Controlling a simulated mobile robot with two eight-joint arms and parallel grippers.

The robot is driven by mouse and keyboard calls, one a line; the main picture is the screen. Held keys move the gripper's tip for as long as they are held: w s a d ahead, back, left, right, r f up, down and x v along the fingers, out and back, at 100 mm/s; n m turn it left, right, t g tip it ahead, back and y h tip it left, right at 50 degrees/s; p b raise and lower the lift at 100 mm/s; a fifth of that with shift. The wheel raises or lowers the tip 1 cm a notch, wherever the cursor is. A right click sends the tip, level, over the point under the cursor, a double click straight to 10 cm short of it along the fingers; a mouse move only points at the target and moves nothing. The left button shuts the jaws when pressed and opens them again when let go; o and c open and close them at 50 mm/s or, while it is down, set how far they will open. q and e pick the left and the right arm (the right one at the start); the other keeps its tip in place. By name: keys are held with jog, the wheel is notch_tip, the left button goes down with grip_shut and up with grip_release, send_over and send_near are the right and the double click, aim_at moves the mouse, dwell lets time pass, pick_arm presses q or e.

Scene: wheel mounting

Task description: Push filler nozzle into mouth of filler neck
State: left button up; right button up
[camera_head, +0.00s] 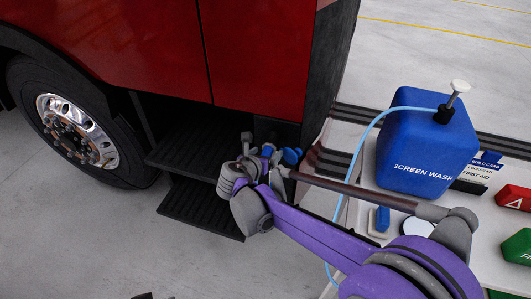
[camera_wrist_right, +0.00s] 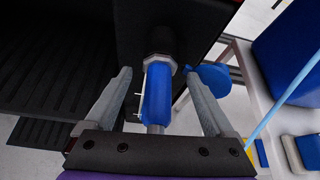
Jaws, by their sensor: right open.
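The blue filler nozzle (camera_wrist_right: 157,95) lies between the fingers of my right gripper (camera_wrist_right: 158,88) in the right wrist view, with a visible gap on both sides. Its far end meets a grey hex collar (camera_wrist_right: 158,62), the mouth of the filler neck on the dark truck panel. How deep the nozzle sits in it is hidden. A round blue cap (camera_wrist_right: 215,78) is just right of the neck. In the head view my right gripper (camera_head: 266,148) is at the truck's lower corner, and the nozzle (camera_head: 267,152) is partly hidden.
A blue screen wash container (camera_head: 425,145) stands on a light table (camera_head: 357,235) to the right. A pale blue hose (camera_head: 358,150) runs from it down past my right arm. Black steps (camera_head: 195,150) and a wheel (camera_head: 75,128) are to the left.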

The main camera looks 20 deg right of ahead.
jog(key=shift+s, duration=0.1)
jog(key=v, duration=1)
jog(key=shift+s+a+r+p, duration=0.15)
jog(key=shift+s+a+p, duration=0.1)
jog(key=shift+p, duration=0.1)
